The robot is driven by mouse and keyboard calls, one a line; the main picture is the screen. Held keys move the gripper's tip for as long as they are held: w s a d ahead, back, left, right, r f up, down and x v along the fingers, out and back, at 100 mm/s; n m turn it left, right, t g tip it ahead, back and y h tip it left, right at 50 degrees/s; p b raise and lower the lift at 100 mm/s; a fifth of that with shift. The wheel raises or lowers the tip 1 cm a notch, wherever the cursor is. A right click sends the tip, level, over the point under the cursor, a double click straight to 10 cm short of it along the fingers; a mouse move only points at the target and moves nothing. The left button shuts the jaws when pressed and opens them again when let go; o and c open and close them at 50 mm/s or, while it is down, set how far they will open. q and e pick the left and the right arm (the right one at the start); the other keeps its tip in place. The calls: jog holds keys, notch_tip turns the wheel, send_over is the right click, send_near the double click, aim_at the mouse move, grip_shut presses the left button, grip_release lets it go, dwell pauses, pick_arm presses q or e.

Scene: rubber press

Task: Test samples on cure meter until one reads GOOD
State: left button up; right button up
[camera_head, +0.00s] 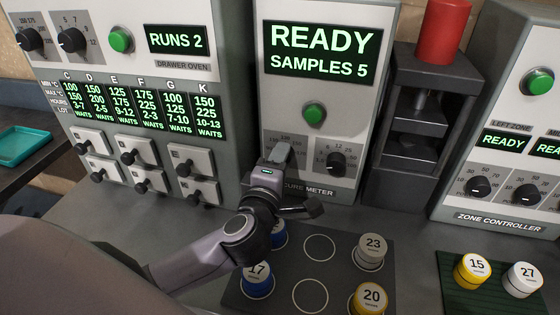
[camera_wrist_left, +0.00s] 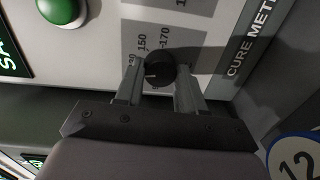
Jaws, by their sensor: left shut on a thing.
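The cure meter (camera_head: 272,105) stands in the middle of the head view; its display (camera_head: 322,52) reads READY, SAMPLES 5. My left gripper (camera_head: 279,158) is at its left dial and hides that knob there. In the left wrist view the fingers (camera_wrist_left: 159,82) are shut on the black left knob (camera_wrist_left: 160,66), near scale marks 150 and 170. On the dark sample mat (camera_head: 338,275) are blue sample 17 (camera_head: 257,284), white 23 (camera_head: 370,253) and yellow 20 (camera_head: 370,302). Another blue sample (camera_head: 279,237) is partly hidden by my arm; a 12 label (camera_wrist_left: 296,164) shows in the wrist view.
The meter has a green button (camera_head: 314,114) and a right knob (camera_head: 336,164). A drawer oven (camera_head: 175,90) reads RUNS 2. A press with a red cylinder (camera_head: 443,32) and a zone controller (camera_head: 510,120) stand right. A green mat (camera_head: 465,303) bears yellow 15 (camera_head: 472,271) and white 27 (camera_head: 522,281).

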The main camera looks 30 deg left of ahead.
pick_arm(q)
jog(key=m+y, duration=0.1)
jog(key=m, duration=0.9)
jog(key=shift+d+f, duration=0.1)
dwell(0.5)
jog(key=o, duration=1)
jog(key=shift+o, duration=0.2)
jog(key=shift+v, duration=3.6)
